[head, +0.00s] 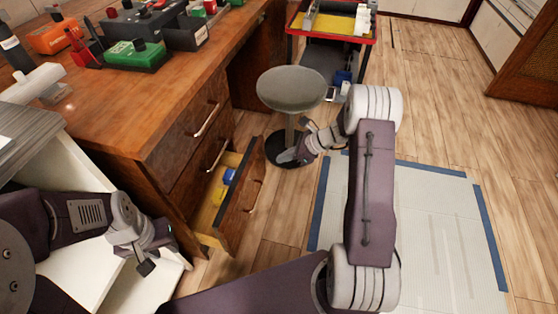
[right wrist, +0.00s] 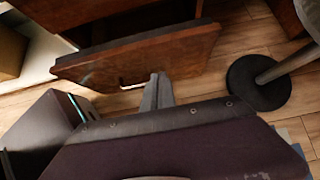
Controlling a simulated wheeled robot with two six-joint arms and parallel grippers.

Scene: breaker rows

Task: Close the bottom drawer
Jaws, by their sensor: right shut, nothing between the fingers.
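My right gripper (head: 284,160) is to the right of the drawer front. In the right wrist view its fingers (right wrist: 157,88) are shut and empty, close to the handle; I cannot tell whether they touch the front. My left gripper (head: 145,265) is at the lower left, apart from the drawer; its jaw opening is unclear.
A grey stool (head: 291,90) stands beyond the drawer, its round black base close to my right gripper. Two upper drawers (head: 196,118) look shut. A cart (head: 335,50) stands at the back, and a blue-edged mat (head: 440,230) lies on the floor at right.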

